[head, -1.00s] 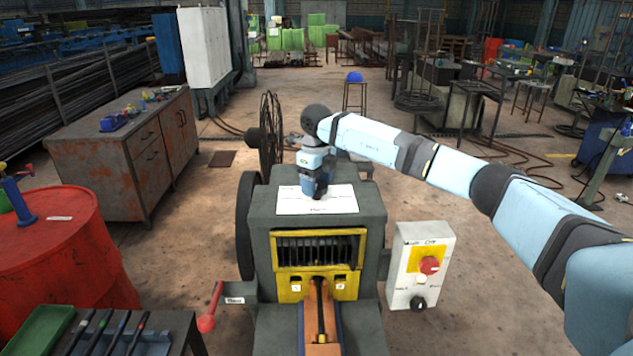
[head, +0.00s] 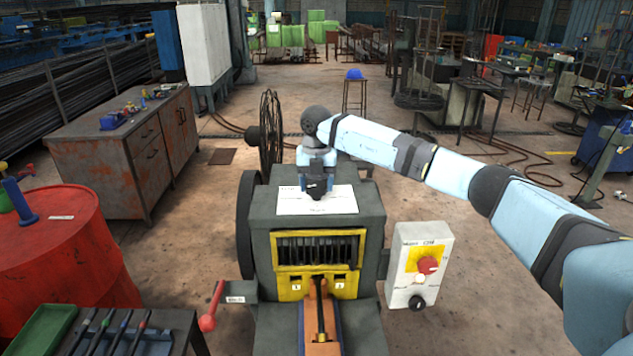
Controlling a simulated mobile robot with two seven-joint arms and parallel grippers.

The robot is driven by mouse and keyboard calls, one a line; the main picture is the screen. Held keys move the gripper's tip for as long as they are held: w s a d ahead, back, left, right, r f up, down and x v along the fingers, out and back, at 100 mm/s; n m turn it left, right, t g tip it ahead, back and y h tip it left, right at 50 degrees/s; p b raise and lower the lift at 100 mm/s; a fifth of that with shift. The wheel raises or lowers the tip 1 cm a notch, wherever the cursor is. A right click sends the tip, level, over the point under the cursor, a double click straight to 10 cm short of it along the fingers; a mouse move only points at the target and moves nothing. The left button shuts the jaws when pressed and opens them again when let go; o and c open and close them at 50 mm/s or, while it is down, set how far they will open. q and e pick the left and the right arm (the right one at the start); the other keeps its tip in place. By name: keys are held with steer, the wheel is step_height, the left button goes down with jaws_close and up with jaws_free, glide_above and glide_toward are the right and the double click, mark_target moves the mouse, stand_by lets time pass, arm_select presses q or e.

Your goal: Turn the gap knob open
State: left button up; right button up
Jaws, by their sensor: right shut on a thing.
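The machine (head: 262,225) is a dark grey box with a white label plate (head: 335,202) on its top. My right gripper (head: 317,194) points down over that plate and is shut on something. The gap knob is most likely what it holds, but the gripper hides it and its angle cannot be read. A yellow-framed opening (head: 318,249) with dark bars is on the machine's front. My left gripper is not in view.
A control box (head: 415,266) with a red knob and a black knob stands at the machine's right. A red-knobbed lever (head: 209,322) sticks out at the left. A red drum (head: 60,255) and a rusty cabinet (head: 95,165) stand further left.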

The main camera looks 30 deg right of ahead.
mark_target(317, 185)
steer(key=shift+m+p, duration=0.3)
steer(key=shift+m, duration=1.9)
steer(key=o, duration=0.9)
steer(key=shift+o, duration=0.2)
step_height(317, 185, up, 14)
steer(key=b, duration=0.2)
steer(key=shift+f, duration=0.1)
